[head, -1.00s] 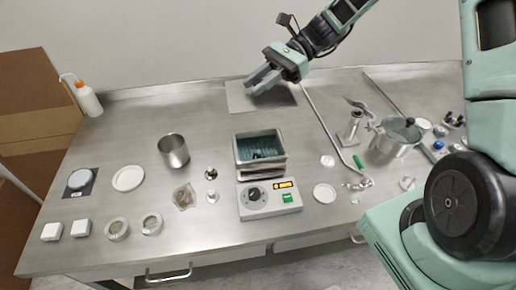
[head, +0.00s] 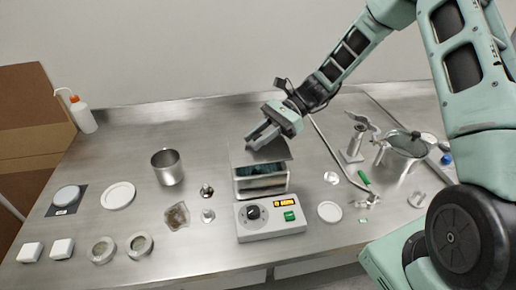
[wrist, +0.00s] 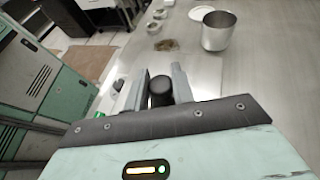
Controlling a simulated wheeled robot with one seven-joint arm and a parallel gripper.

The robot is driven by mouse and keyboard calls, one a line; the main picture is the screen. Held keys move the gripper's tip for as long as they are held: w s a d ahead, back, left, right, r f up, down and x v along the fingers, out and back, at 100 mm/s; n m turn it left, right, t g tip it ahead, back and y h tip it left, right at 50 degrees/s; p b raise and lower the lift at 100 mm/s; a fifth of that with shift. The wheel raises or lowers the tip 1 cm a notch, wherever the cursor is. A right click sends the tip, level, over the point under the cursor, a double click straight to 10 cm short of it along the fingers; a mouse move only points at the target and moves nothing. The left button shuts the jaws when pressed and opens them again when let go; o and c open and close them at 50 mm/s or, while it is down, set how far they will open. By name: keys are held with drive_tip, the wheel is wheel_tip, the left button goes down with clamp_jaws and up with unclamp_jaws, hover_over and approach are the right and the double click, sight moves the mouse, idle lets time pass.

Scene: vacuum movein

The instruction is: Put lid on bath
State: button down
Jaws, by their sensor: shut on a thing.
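The bath (head: 262,188) is a rectangular metal tank on the bench with blue-green water showing at its front part. The lid (head: 276,152) is a flat grey metal plate, above the rear part of the bath and covering it from view. I cannot tell whether the lid touches the rim. My gripper (head: 261,136) is over the lid, shut on its black knob. In the wrist view the knob (wrist: 161,92) stands between the two fingers, and the lid (wrist: 206,80) spreads beneath them.
A control box (head: 271,217) with a dial stands in front of the bath. A metal beaker (head: 168,167) stands to the left, and a metal pot (head: 400,150) to the right. A metal rod (head: 330,142) lies right of the lid. The bench behind the beaker is clear.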

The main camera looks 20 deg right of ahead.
drive_tip(key=shift+f, duration=2)
drive_tip(key=shift+f, duration=0.15)
drive_tip(key=c, duration=1.2)
unclamp_jaws()
